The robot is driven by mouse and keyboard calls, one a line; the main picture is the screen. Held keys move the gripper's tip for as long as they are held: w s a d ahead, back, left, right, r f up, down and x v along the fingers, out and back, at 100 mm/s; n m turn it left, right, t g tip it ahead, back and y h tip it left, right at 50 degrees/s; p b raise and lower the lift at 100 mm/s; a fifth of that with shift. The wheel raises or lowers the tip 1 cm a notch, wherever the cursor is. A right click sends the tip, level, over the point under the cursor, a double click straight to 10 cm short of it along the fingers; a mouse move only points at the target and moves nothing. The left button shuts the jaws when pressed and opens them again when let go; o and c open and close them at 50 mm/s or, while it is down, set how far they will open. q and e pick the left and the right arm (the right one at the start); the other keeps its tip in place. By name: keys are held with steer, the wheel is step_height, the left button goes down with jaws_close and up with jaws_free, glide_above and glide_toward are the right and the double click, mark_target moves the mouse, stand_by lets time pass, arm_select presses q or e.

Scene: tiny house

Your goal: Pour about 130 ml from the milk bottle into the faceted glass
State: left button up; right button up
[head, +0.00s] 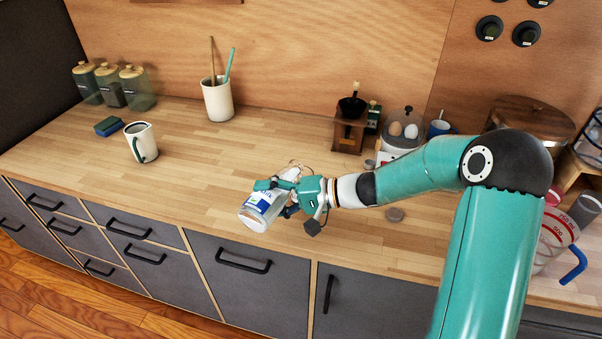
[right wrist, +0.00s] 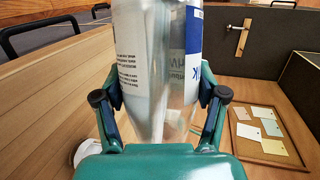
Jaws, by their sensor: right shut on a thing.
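The milk bottle (head: 262,209) is clear with a white and blue label, and I hold it tilted above the counter's front part in the head view. My right gripper (head: 287,190) is shut around its side. In the right wrist view, the bottle (right wrist: 155,70) stands large between the two fingers (right wrist: 160,98), and its lower end in the picture is hidden behind my gripper. A thin clear outline (head: 297,166) shows just behind my gripper; it may be the faceted glass, mostly hidden. I cannot tell the milk level or whether anything flows. My left gripper is not in view.
A utensil crock (head: 218,98) is at the back. A coffee grinder (head: 350,128) and an egg cooker (head: 402,132) stand behind my right arm. The counter's left middle is clear.

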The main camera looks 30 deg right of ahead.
steer(key=shift+a+r+m+y, duration=0.1)
steer(key=shift+r+m+y, duration=0.2)
steer(key=shift+r+m, duration=0.3)
stand_by(1.4)
steer(key=f+n+b, duration=0.1)
steer(key=f+n+h+b, duration=0.1)
steer(key=f, duration=0.1)
steer(key=a+f+n+h+b, duration=0.1)
steer(key=f, duration=0.1)
steer(key=shift+s, duration=0.3)
steer(key=shift+d+r+n, duration=0.1)
steer(key=shift+r+n, duration=0.15)
steer(key=shift+n, duration=0.05)
steer(key=shift+d+f+b, duration=0.1)
steer(key=shift+b, duration=0.75)
steer(key=shift+h, duration=0.3)
steer(key=shift+w, duration=0.1)
